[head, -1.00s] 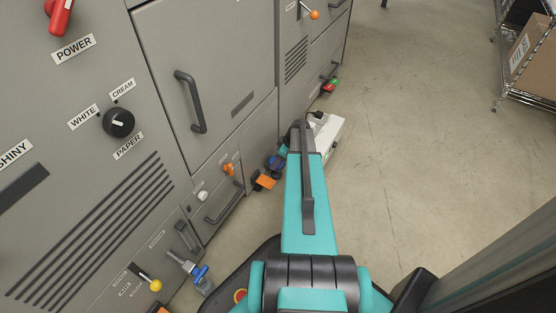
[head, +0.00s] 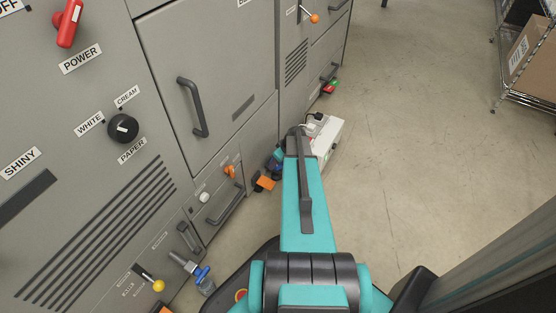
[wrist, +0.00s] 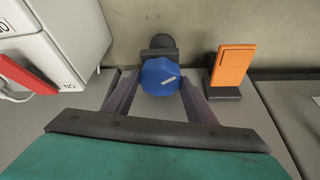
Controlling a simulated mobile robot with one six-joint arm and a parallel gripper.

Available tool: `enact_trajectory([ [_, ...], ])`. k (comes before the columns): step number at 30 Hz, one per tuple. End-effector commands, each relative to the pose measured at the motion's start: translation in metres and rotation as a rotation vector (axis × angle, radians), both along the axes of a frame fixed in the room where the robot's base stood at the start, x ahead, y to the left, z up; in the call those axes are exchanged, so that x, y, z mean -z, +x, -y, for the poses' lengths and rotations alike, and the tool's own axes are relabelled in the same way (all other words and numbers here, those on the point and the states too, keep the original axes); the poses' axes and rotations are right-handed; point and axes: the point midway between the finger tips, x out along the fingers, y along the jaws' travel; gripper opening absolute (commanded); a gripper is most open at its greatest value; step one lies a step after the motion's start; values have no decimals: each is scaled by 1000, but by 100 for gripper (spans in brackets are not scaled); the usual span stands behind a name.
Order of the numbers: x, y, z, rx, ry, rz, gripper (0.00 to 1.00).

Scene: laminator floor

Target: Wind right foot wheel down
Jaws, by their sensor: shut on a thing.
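A blue, many-sided foot wheel (wrist: 160,77) with a white mark on its face shows in the wrist view, in front of a dark round foot. My gripper (wrist: 158,98) has one finger on each side of the wheel and is shut on it. In the head view my arm covers most of this wheel; a bit of blue (head: 276,162) shows beside the arm, low by the grey machine (head: 226,90). Another blue wheel (head: 202,274) shows at the lower left.
An orange pedal (wrist: 233,68) stands close to the right of the wheel in the wrist view. A white box (wrist: 62,52) with a red part (wrist: 25,73) lies close on the left. Open floor (head: 410,160) is to the right in the head view, with a wire shelf (head: 525,97) beyond.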

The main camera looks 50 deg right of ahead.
Motion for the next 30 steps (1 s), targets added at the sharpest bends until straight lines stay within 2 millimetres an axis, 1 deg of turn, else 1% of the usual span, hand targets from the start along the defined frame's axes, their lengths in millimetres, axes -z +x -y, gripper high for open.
enact_trajectory([
  [1, -3, -1, -2, 33, -1, -3, 28],
  [12, -3, -1, -3, 281, 0, -3, 28],
  [30, -2, 1, -6, 620, 0, -4, 28],
])
